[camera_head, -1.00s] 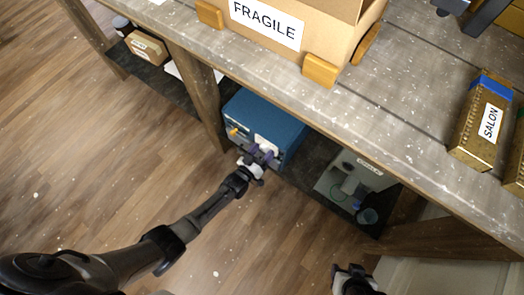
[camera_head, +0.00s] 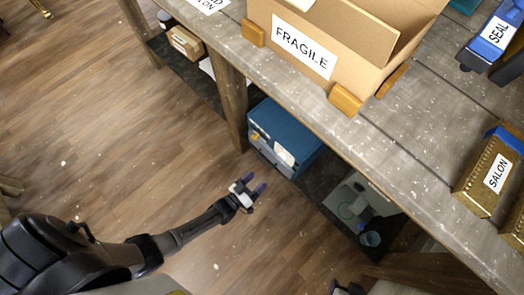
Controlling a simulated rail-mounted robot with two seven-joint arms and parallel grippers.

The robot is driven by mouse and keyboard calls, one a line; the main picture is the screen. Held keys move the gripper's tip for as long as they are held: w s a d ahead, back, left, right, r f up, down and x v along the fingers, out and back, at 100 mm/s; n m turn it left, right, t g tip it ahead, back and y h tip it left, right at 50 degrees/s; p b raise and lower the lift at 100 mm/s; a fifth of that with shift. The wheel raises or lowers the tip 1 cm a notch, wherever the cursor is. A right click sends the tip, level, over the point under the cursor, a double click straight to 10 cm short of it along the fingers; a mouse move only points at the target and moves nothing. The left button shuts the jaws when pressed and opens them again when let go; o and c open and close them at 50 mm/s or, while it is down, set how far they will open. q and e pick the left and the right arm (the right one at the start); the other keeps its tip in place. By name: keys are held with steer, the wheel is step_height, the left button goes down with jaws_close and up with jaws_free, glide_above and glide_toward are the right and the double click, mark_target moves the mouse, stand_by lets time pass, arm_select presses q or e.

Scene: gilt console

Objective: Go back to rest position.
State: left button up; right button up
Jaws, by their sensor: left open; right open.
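My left gripper (camera_head: 257,184) is open and empty, with purple fingertips, over the wooden floor just in front of the lower shelf. It is apart from the blue box (camera_head: 292,127), which stands on that shelf under the table. My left arm (camera_head: 180,235) reaches in from the lower left. My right gripper (camera_head: 347,288) shows only in part at the bottom edge, right of centre. Its fingers are mostly cut off by the frame.
The grey table (camera_head: 395,140) carries a cardboard box marked FRAGILE (camera_head: 303,47), held by wooden blocks, and a gold SALON box (camera_head: 490,176). A dark lower shelf (camera_head: 322,178) holds a grey device (camera_head: 360,205). Open floor (camera_head: 90,120) lies to the left.

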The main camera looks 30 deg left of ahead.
arm_select(q)
steer(key=shift+s+a, duration=0.1)
steer(key=shift+s, duration=0.3)
stand_by(0.4)
